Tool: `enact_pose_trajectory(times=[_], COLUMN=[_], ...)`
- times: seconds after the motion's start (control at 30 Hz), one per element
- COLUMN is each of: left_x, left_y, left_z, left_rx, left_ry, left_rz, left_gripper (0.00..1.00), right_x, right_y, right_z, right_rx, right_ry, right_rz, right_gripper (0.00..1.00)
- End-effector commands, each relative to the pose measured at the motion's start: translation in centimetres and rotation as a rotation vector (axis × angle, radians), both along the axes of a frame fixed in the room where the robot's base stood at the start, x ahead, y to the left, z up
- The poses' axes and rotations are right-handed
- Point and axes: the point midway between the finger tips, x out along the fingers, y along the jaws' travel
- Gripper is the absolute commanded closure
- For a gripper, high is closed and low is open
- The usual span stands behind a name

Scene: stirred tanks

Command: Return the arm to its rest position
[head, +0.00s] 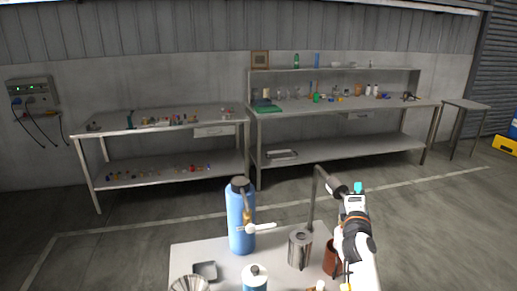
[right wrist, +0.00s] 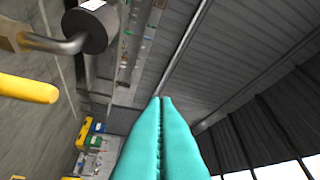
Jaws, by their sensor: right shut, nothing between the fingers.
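My right gripper (head: 357,187) rises over the right side of the near table (head: 278,272), its teal fingers pointing up and away. In the right wrist view the two teal fingers (right wrist: 161,99) are pressed together with nothing between them. A dark cylindrical stirrer head (head: 337,184) on a metal stand (head: 312,201) is just left of the gripper. The stirrer head also shows in the right wrist view (right wrist: 92,28), at the upper left, apart from the fingers. My left gripper is not in view.
The near table holds a tall blue bottle (head: 240,222), a metal beaker (head: 299,250), a brown vessel (head: 331,258), a small grey tray (head: 205,271) and a white-capped bottle (head: 254,273). Benches (head: 165,128) with small items stand at the back wall. Open floor lies between.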

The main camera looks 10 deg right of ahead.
Motion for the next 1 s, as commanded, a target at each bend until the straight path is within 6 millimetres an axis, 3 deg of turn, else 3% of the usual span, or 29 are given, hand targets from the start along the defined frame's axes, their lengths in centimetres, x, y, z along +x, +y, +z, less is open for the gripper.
enact_pose_trajectory(times=[0.07, 0.17, 0.27, 0.37, 0.47, 0.6, 0.73, 0.77, 0.9, 1.0], left_x=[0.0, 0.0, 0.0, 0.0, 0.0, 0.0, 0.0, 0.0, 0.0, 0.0], left_y=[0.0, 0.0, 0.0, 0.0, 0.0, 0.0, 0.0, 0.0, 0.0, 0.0], left_z=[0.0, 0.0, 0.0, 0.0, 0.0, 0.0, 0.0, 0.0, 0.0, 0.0], left_rx=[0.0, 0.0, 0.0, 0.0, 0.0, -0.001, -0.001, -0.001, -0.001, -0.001], left_ry=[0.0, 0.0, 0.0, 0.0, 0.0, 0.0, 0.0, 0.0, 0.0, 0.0], left_rz=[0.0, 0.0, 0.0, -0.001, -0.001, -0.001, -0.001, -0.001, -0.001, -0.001], left_gripper=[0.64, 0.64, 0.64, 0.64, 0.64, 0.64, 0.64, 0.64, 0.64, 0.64], right_x=[-0.2, -1.1, -2.6, -4.9, -7.7, -12.8, -18.9, -20.3, -25.7, -28.9], right_y=[0.4, 2.2, 6.5, 12.7, 19.0, 25.7, 28.6, 28.8, 28.1, 27.1], right_z=[0.2, 0.9, 1.7, 1.1, -1.5, -7.7, -14.3, -15.6, -19.8, -21.5], right_rx=[-0.048, -0.267, -0.684, -1.21, -1.743, -2.464, -3.079, 3.043, 2.588, 2.352], right_ry=[0.008, 0.045, 0.107, 0.169, 0.198, 0.158, -0.003, 0.055, 0.237, 0.331], right_rz=[0.005, 0.018, 0.047, 0.084, 0.126, 0.206, 0.327, -0.343, -0.382, -0.413], right_gripper=[1.0, 1.0, 1.0, 1.0, 1.0, 1.0, 1.0, 1.0, 1.0, 1.0])
